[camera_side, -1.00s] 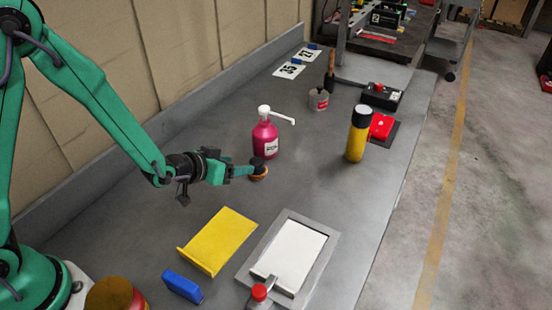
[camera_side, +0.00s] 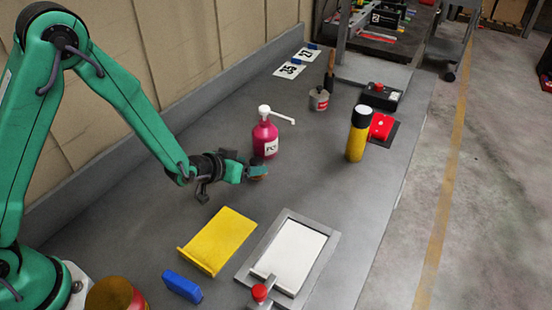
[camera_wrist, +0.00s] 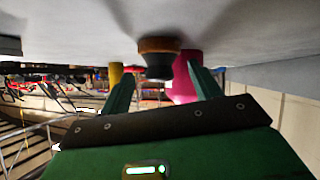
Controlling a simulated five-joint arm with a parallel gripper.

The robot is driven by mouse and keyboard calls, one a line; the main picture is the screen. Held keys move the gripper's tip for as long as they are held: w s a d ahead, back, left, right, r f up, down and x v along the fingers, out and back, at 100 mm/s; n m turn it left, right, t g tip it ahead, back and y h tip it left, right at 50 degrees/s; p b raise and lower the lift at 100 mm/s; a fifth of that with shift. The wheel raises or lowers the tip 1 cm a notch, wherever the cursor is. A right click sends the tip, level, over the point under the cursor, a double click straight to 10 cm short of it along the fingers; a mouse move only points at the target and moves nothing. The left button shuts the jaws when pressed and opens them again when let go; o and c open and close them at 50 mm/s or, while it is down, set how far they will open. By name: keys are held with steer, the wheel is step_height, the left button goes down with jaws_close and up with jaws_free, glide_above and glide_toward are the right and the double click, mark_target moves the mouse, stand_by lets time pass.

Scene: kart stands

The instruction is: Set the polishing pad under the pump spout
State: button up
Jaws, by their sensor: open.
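The polishing pad is a small round orange-brown disc with a dark top. In the side view the pad (camera_side: 259,178) sits on the bench just in front of the pump bottle, partly hidden by my gripper (camera_side: 254,170). In the wrist view, upside down, the pad (camera_wrist: 158,53) stands just past and between the tips of my open gripper (camera_wrist: 162,76). The pink pump bottle (camera_side: 265,142) stands upright behind it, its white spout (camera_side: 284,118) pointing right. The bottle also shows in the wrist view (camera_wrist: 182,84), behind the right finger.
A yellow tray (camera_side: 219,239), a blue block (camera_side: 182,286) and a framed white plate (camera_side: 292,255) lie in front. A tin (camera_side: 319,99) stands behind. Bench between bottle and spray can is clear.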

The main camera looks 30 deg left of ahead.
mark_target(252, 163)
steer(key=shift+x, duration=0.9)
steer(key=shift+s+r, duration=0.1)
jaws_close()
steer(key=shift+r, duration=4.95)
